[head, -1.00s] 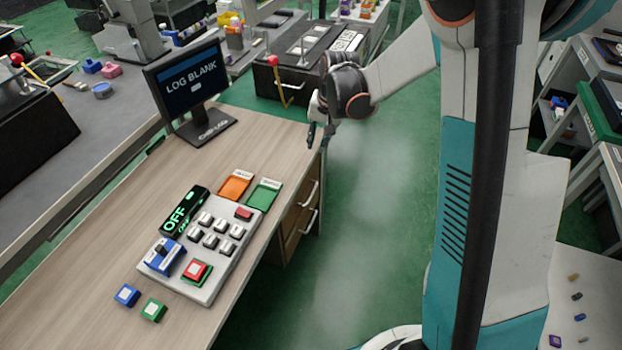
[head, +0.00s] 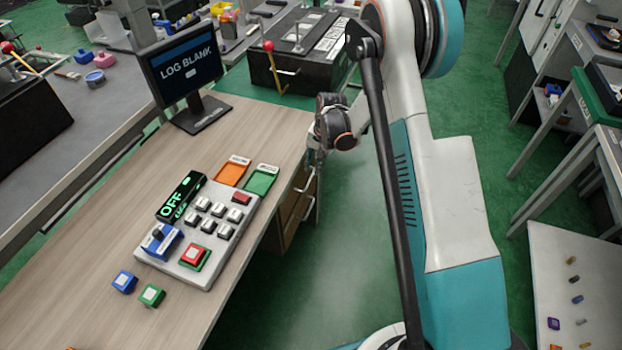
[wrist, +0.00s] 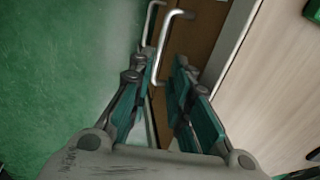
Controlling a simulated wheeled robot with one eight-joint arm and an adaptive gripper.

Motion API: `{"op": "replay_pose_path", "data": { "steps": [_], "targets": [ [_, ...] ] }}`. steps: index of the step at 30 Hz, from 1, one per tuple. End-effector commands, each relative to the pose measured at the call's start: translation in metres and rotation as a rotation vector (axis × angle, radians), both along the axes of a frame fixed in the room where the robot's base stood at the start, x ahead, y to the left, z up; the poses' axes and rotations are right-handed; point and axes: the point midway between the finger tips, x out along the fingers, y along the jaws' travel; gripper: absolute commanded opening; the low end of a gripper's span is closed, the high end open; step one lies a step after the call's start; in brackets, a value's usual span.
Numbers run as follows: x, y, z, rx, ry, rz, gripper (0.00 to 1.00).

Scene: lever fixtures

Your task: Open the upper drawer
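The upper drawer (head: 298,191) is in the right end of the wooden desk, under its top. It looks shut. Its silver bar handle (wrist: 164,45) shows in the wrist view, on the brown front nearest the desk top. My gripper (wrist: 165,66) is open, with a teal-padded finger on each side of the handle's line. I cannot tell whether the handle is deep between the fingers, and no grip shows. In the head view my gripper (head: 314,157) is at the desk's right edge by the drawer, its fingertips partly hidden.
A lower drawer handle (head: 309,208) sits below, and also shows in the wrist view (wrist: 150,20). The desk top (head: 110,235) carries a button panel (head: 208,222) and a monitor (head: 184,70). A black box with a red-knobbed lever (head: 268,46) stands behind. Green floor right of the desk is open.

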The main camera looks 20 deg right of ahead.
Motion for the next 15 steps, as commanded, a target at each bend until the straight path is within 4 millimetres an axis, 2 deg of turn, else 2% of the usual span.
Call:
{"op": "replay_pose_path", "data": {
  "steps": [1, 6, 10, 15],
  "targets": [
    [0.002, 0.002, -0.014, 0.000, 0.000, 0.001, 0.18],
    [0.004, 0.006, -0.043, 0.000, 0.000, 0.002, 0.18],
    [0.006, 0.009, -0.057, 0.000, 0.000, 0.002, 0.18],
    [0.007, 0.010, -0.066, 0.000, 0.000, 0.002, 0.18]
  ]
}}
